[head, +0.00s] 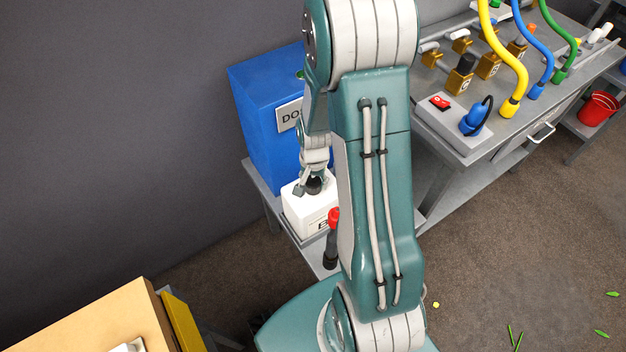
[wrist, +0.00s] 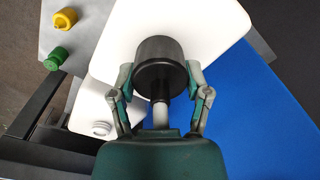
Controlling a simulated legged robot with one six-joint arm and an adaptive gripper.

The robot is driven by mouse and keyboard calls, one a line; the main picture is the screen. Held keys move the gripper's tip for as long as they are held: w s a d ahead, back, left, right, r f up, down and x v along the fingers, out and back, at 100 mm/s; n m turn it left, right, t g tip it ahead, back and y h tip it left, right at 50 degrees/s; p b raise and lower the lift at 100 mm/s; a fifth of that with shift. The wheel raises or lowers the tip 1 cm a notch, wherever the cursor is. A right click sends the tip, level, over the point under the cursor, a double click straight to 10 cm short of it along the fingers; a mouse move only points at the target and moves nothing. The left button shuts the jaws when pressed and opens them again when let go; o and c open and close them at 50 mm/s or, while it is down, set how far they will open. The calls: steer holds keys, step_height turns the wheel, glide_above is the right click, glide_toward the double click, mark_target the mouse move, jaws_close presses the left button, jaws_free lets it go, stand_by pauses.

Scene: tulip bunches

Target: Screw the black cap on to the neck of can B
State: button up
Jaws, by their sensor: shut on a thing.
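The black cap (wrist: 158,62) is between the two fingers of my gripper (wrist: 160,84), which is shut on it. In the head view, my gripper (head: 310,184) and the black cap (head: 315,186) are at the top of a white can (head: 303,220) whose front label is partly hidden by my arm; it appears to read B. In the wrist view a large white can surface (wrist: 210,25) lies behind the cap. The cap hides whatever is under it, so I cannot tell if it sits on the neck. A second white body with a threaded white neck (wrist: 101,128) shows at lower left.
A blue box (head: 265,110) stands behind the can. A red-topped dark object (head: 332,240) stands in front. A yellow cap (wrist: 66,18) and a green cap (wrist: 56,59) rest on a grey surface. A bench (head: 500,145) with coloured hoses is at right.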

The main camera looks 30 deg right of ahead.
steer(key=shift+m, duration=0.7)
steer(key=m, duration=0.4)
steer(key=shift+s+m, duration=0.1)
steer(key=shift+m, duration=0.3)
steer(key=shift+m, duration=0.4)
steer(key=m, duration=0.4)
steer(key=shift+s+m, duration=0.1)
steer(key=shift+m, duration=0.3)
steer(key=o, duration=1.2)
steer(key=shift+c, duration=0.2)
